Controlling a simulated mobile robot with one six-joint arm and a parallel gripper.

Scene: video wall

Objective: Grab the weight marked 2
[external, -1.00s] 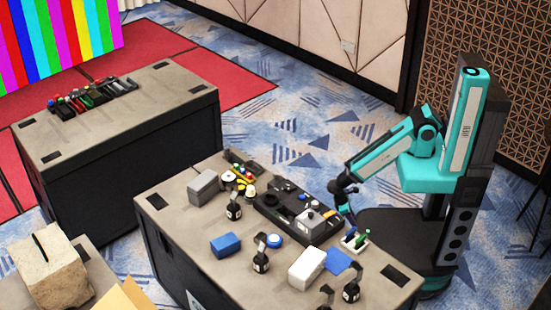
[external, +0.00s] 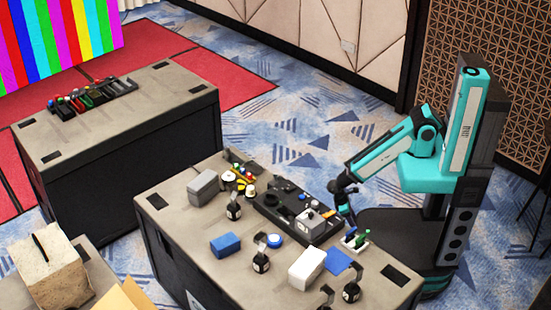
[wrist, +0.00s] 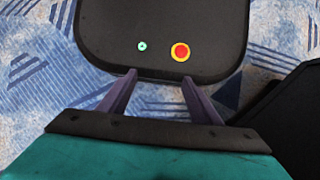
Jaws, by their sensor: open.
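Several small black weights with hooked tops and white labels stand on the near table (external: 190,262) in the external view. One (external: 234,211) is near the grey box, one (external: 261,263) is at the middle front, and one (external: 351,292) is near the right corner. The label numbers are too small to read, so I cannot tell which is marked 2. My gripper (external: 340,187) hangs beside the table's far right edge, apart from the weights. In the wrist view my gripper (wrist: 158,77) is open with nothing between its fingers. No weight shows there.
A black tray of parts (external: 270,215), a grey box (external: 203,187), a blue block (external: 225,245), a white box (external: 306,268) and a small pen holder (external: 354,240) crowd the table. Another table (external: 110,120) stands behind left. Bare tabletop shows along the front left.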

